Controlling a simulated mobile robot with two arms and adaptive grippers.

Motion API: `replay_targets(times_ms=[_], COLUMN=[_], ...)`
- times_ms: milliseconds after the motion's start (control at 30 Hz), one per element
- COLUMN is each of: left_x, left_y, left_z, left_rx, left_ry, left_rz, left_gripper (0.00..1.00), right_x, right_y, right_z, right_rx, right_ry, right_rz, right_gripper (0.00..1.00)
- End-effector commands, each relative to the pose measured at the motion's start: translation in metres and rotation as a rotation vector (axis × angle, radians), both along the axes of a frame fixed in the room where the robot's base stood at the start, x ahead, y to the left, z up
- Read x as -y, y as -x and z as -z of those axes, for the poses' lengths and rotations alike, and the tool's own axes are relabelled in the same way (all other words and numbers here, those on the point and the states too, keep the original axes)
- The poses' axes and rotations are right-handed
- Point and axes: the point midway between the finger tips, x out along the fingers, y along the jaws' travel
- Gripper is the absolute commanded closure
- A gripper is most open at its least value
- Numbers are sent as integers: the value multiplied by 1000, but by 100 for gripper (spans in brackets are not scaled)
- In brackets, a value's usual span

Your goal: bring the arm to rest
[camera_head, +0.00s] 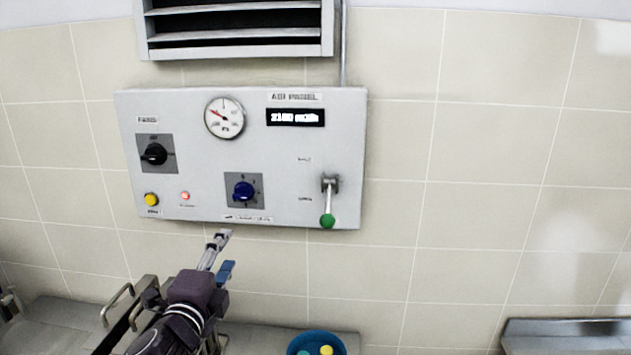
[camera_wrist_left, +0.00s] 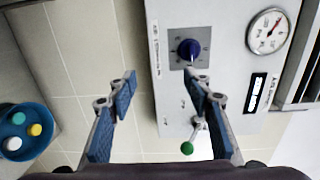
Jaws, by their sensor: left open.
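My left gripper (camera_head: 224,252) comes in from the lower left, just below the lower edge of the grey wall panel (camera_head: 250,155). In the left wrist view the two blue-padded fingers of the left gripper (camera_wrist_left: 160,88) stand apart with nothing between them. The panel shows a blue knob (camera_head: 244,191), a black knob (camera_head: 154,154), a dial gauge (camera_head: 225,118), a lit digital display and a lever with a green ball (camera_head: 327,221) hanging down. In the wrist view the blue knob (camera_wrist_left: 188,49) appears beyond the right-hand finger. My right gripper is not in view.
A blue bowl (camera_head: 316,335) with coloured round pieces sits on the counter below the panel. Metal handles (camera_head: 117,303) stand near my left arm. A grey vent (camera_head: 236,28) is above the panel. A metal ledge (camera_head: 565,324) is at lower right. The tiled wall right of the panel is clear.

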Motion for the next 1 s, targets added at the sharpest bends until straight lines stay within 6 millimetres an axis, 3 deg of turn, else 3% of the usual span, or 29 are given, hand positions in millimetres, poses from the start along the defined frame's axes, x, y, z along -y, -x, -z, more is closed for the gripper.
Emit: replay_targets(times_ms=[33,100,267,400,500,700,900,933,1000], left_x=[6,9,13,14,15,16,18,18,19], left_y=[12,31,89,155,205,292,368,375,364], left_z=[29,68,154,221,259,306,330,336,365], left_rx=[-67,-163,-392,-590,-715,-892,-1017,-1029,-1029], left_ry=[86,219,513,748,889,1079,1205,1217,1203], left_rz=[-11,-47,-175,-332,-461,-693,-907,-931,-924], left_gripper=[54,54,54,54,54,54,54,54,54], right_x=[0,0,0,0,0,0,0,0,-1], right_y=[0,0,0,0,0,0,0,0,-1], right_z=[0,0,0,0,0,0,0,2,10], right_rx=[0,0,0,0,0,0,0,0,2], right_ry=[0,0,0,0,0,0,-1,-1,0], right_rz=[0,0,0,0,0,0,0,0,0], right_gripper=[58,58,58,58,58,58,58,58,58])
